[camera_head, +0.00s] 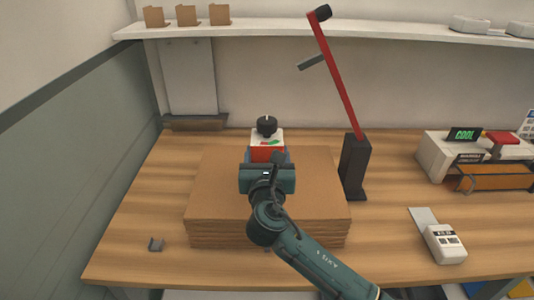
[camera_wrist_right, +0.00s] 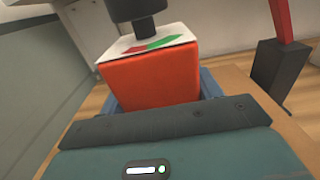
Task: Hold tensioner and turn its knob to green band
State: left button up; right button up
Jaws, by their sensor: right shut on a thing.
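The tensioner is a red block (camera_wrist_right: 148,78) with a white top plate (camera_wrist_right: 120,46) that bears a red and a green band. A black knob (camera_head: 267,126) stands on top, with a white mark on it in the head view. My right gripper (camera_head: 267,157) is shut on the red block, with blue fingers on both its sides in the right wrist view. The knob is free of any gripper. The block's lower part is hidden behind the gripper. Which band the knob points to cannot be told. My left gripper is in neither view.
A stack of cardboard sheets (camera_head: 320,190) lies under my right arm. A black stand with a red arm (camera_head: 338,85) rises right of it. A white machine marked COOL (camera_head: 440,155) and a white handheld device (camera_head: 445,244) are at right.

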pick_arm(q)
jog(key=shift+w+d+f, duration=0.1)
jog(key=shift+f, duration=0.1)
pick_arm(e)
jog(key=shift+f, duration=0.35)
pick_arm(q)
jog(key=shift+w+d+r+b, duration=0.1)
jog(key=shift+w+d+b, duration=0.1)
jog(key=shift+b, duration=0.5)
pick_arm(e)
jog(key=shift+f, duration=0.8)
pick_arm(q)
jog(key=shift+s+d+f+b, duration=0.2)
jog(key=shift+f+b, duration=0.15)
jog(key=shift+b, duration=0.2)
pick_arm(e)
jog(key=shift+f, duration=0.9)
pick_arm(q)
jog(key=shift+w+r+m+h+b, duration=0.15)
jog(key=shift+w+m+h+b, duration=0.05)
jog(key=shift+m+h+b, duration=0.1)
pick_arm(e)
jog(key=shift+f, duration=0.45)
pick_arm(q)
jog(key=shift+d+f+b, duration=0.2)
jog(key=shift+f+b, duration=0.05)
jog(key=shift+b, duration=0.15)
pick_arm(e)
jog(key=shift+f, duration=0.7)
